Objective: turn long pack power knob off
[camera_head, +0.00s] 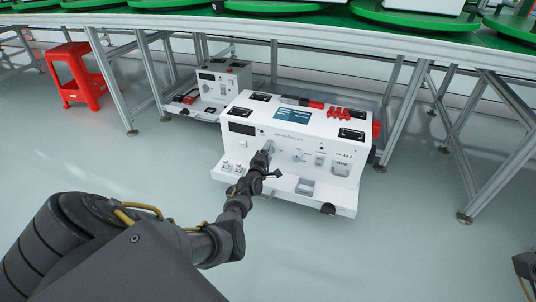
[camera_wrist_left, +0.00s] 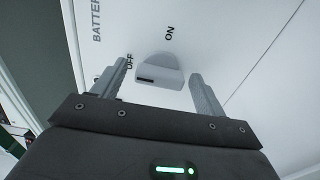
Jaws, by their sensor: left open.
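The long white pack (camera_head: 305,122) stands low under the green-topped line, its front panel facing me. My left gripper (camera_head: 268,160) is at the left part of that panel and hides the knob in the head view. In the left wrist view the light grey power knob (camera_wrist_left: 161,70) sits on the white panel, between the two open fingers of the left gripper (camera_wrist_left: 160,70). A gap shows on each side of the knob. ON and OFF labels are beside it; which one it points to is unclear.
A smaller white pack (camera_head: 220,88) stands behind to the left. A red stool (camera_head: 75,75) is at the far left. Metal table legs (camera_head: 405,112) stand right of the long pack. The floor (camera_head: 400,235) in front is clear.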

